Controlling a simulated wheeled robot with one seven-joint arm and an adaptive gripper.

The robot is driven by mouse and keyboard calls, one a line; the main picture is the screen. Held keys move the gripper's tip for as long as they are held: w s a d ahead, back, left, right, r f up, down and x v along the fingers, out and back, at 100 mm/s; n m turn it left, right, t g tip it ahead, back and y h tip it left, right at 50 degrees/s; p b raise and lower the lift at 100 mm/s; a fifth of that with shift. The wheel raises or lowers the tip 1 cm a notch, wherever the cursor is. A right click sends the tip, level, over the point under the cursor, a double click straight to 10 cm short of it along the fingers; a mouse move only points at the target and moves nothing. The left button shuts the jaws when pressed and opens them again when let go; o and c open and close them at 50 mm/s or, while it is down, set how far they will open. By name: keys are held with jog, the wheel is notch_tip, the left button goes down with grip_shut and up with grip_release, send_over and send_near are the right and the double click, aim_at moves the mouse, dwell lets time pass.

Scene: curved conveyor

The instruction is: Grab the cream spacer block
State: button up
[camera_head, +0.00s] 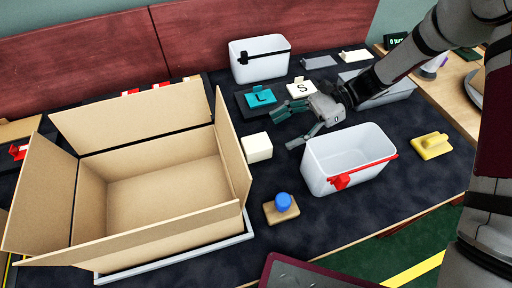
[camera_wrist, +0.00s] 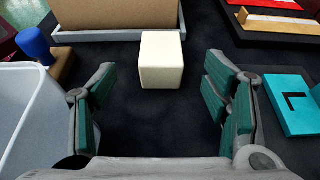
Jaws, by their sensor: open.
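The cream spacer block (camera_head: 257,147) is a plain cube on the dark conveyor surface, just right of the cardboard box. In the wrist view the cream block (camera_wrist: 161,60) lies ahead of the fingers, near the middle, with its top and one side in plain sight. My gripper (camera_head: 297,125) is open and empty, to the right of the block and apart from it. In the wrist view my gripper (camera_wrist: 164,105) has its teal-padded fingers spread wide, with bare dark surface between them.
The open cardboard box (camera_head: 165,185) stands left of the block. A white bin with a red clip (camera_head: 345,165) is right, and a blue knob on a wooden base (camera_head: 283,205) is in front. A teal L block (camera_head: 261,98) and a cream S block (camera_head: 300,88) lie behind.

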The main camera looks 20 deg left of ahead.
aim_at(262, 141)
jog(key=x, duration=0.8)
jog(key=shift+s+a+f, duration=0.1)
jog(key=shift+a+f, duration=0.05)
jog(key=shift+a, duration=0.1)
jog(key=c, duration=1.2)
